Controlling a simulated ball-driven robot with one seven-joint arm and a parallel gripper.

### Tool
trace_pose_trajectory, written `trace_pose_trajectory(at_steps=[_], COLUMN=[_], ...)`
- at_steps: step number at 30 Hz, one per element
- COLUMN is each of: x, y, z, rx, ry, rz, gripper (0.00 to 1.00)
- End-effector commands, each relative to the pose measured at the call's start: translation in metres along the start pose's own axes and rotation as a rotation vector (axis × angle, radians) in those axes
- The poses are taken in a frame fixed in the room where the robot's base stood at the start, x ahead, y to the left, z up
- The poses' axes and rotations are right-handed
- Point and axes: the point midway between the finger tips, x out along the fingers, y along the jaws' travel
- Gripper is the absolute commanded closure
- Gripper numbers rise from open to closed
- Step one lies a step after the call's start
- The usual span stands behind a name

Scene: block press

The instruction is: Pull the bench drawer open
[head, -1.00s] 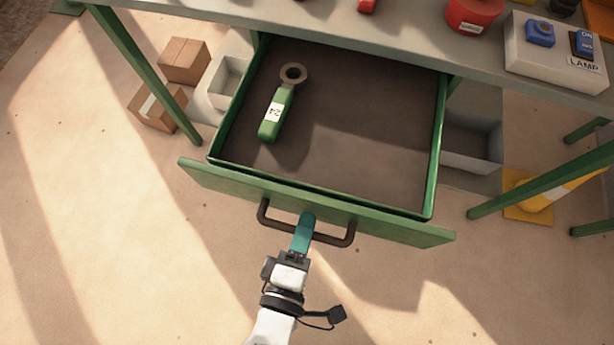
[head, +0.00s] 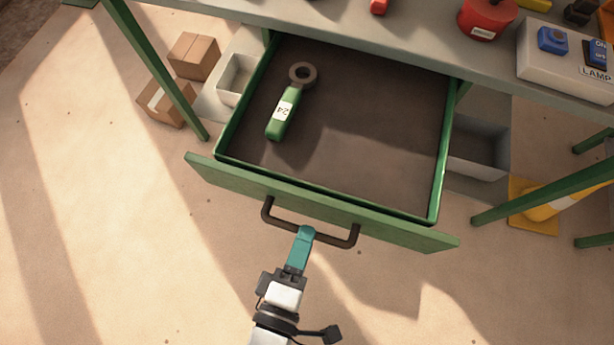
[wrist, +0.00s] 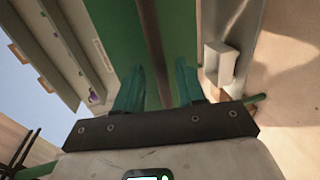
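The bench drawer (head: 330,205) is pulled well out from under the bench, with its green front panel facing me. Its dark bar handle (head: 342,238) sits on that front and also shows in the wrist view (wrist: 150,35). My gripper (head: 306,232) has its teal fingertips at the middle of the handle bar, overlapping its near edge in the head view. In the wrist view the two fingers (wrist: 159,75) stand apart with the dark bar seen between them and clear gaps on both sides. I cannot tell whether either fingertip touches the bar.
A green-handled ring tool (head: 286,108) lies in the drawer's left part. On the bench top (head: 400,45) are a red round object (head: 484,18) and a lamp switch box (head: 545,68). Cardboard boxes (head: 192,55) are at left, a yellow cone (head: 550,207) at right. The front floor is clear.

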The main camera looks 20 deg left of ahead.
Motion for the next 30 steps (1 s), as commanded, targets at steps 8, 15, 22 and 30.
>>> trace_pose_trajectory(at_steps=[8,15,22,30], x=[-0.054,-0.077,-0.079,-0.079], y=[-0.001,-0.001,-0.001,-0.001], z=[-0.001,0.000,0.000,0.000], rx=[-0.001,-0.002,-0.001,-0.001], ry=[0.004,0.003,0.001,0.002], rz=[-0.002,-0.001,-0.001,-0.001], gripper=[0.61,0.61,0.61,0.61])
